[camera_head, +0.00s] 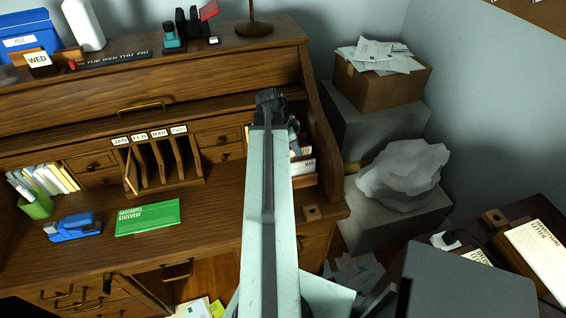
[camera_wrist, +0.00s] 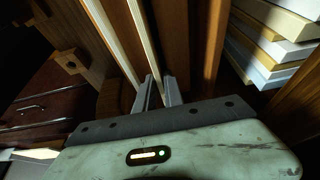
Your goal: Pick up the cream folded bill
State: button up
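My gripper (camera_wrist: 158,82) shows in the wrist view with its two grey fingers a narrow gap apart. A thin cream edge (camera_wrist: 143,40) runs down toward that gap; it may be the cream folded bill, but I cannot tell it from a divider edge. A second pale strip (camera_wrist: 108,38) lies to its left. I cannot tell whether the fingers touch or grip the cream edge. In the head view, my arm reaches to the desk's right side, hiding the fingertips and part of a compartment of papers (camera_head: 302,167).
A stack of pale envelopes (camera_wrist: 268,48) is close on the right in the wrist view, with wooden walls around. The desk (camera_head: 210,190) holds month-labelled slots (camera_head: 155,165), a green statement (camera_head: 148,217) and a blue stapler (camera_head: 73,227). A carton (camera_head: 385,88) stands behind right.

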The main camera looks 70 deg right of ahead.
jog(key=shift+f, duration=0.2)
grip_shut()
dwell(1.3)
jog(key=shift+r, duration=0.1)
notch_tip(320, 180, up, 17)
jog(key=p, duration=1.7)
jog(key=shift+r, duration=0.15)
notch_tip(320, 180, down, 7)
jog(key=b, duration=0.7)
